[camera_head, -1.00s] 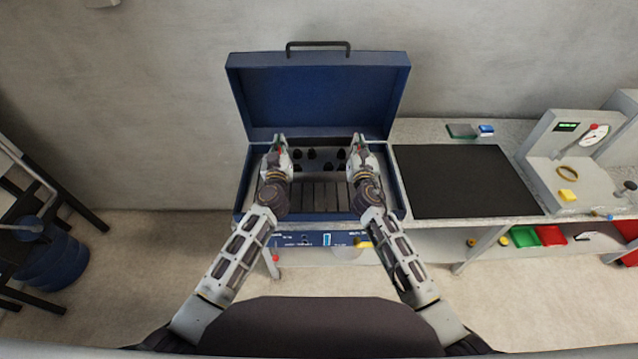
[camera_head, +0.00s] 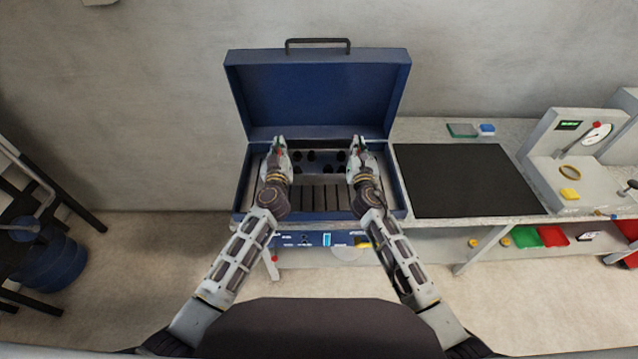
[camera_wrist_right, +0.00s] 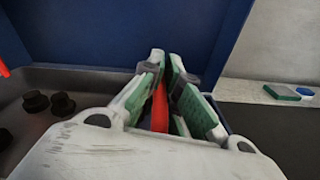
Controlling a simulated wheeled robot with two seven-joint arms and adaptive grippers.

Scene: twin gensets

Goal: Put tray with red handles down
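The grey tray (camera_head: 322,178) with black knobs and slots is inside the open blue case; I cannot tell whether it rests on the case's bottom. In the right wrist view its grey surface with black knobs (camera_wrist_right: 62,104) shows at the left. My right gripper (camera_head: 358,142) is at the tray's right side. The right wrist view shows its green-padded fingers (camera_wrist_right: 164,62) closed around a red handle (camera_wrist_right: 159,106). My left gripper (camera_head: 280,144) is at the tray's left side, with red between its fingers; it appears shut on the other handle, whose red end shows in the wrist view (camera_wrist_right: 3,68).
The blue case's lid (camera_head: 318,95) stands open behind my grippers. A black mat (camera_head: 460,180) lies on the bench to the right, with a gauge stand (camera_head: 565,160) beyond it. Green and red bins (camera_head: 540,237) sit below. A blue drum (camera_head: 50,262) stands at far left.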

